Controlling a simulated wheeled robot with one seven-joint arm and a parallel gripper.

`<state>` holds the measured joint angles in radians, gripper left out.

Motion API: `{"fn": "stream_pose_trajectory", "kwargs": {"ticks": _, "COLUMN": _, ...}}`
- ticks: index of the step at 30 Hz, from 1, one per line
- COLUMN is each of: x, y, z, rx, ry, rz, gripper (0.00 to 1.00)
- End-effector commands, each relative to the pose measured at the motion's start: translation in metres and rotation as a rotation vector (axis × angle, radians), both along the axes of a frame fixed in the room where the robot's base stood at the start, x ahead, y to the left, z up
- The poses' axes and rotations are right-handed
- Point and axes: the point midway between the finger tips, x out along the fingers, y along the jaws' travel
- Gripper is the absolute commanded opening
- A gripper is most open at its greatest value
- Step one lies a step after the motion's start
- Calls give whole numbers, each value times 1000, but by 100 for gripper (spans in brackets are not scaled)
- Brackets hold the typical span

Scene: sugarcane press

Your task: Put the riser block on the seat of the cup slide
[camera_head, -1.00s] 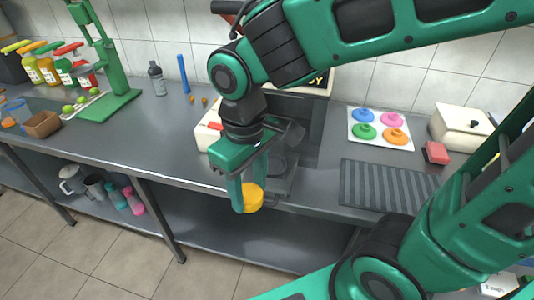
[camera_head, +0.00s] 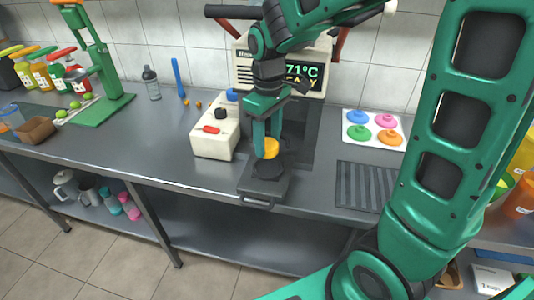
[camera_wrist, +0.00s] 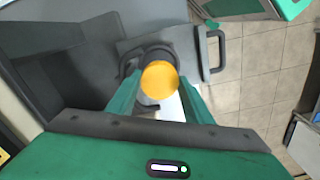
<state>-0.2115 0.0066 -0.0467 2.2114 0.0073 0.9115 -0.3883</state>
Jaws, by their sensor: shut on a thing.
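The riser block is a short yellow-orange cylinder (camera_head: 267,148), also plain in the wrist view (camera_wrist: 160,78). My gripper (camera_head: 264,152) points down and is shut on it, a green finger on either side. The cup slide is a dark grey tray (camera_head: 263,190) sticking out at the counter's front edge, with a loop handle (camera_wrist: 218,50). Its dark round seat (camera_head: 268,170) shows just below the block, and part of its ring (camera_wrist: 140,56) shows around the block in the wrist view. The block appears over the seat; I cannot tell whether it touches.
A machine with a temperature display (camera_head: 302,72) stands behind my arm. A cream box with a red-handled item (camera_head: 212,142) is close on the left. A striped dark mat (camera_head: 366,186) and a board of coloured lids (camera_head: 374,128) lie to the right.

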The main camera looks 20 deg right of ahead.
Motion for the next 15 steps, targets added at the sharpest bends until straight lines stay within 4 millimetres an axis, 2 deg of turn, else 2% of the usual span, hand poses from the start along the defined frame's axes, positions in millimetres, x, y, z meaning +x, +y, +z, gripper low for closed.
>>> {"fn": "stream_pose_trajectory", "kwargs": {"ticks": 15, "x": 2, "y": 0, "z": -53, "rx": 0, "ry": 0, "rz": 1, "gripper": 20}}
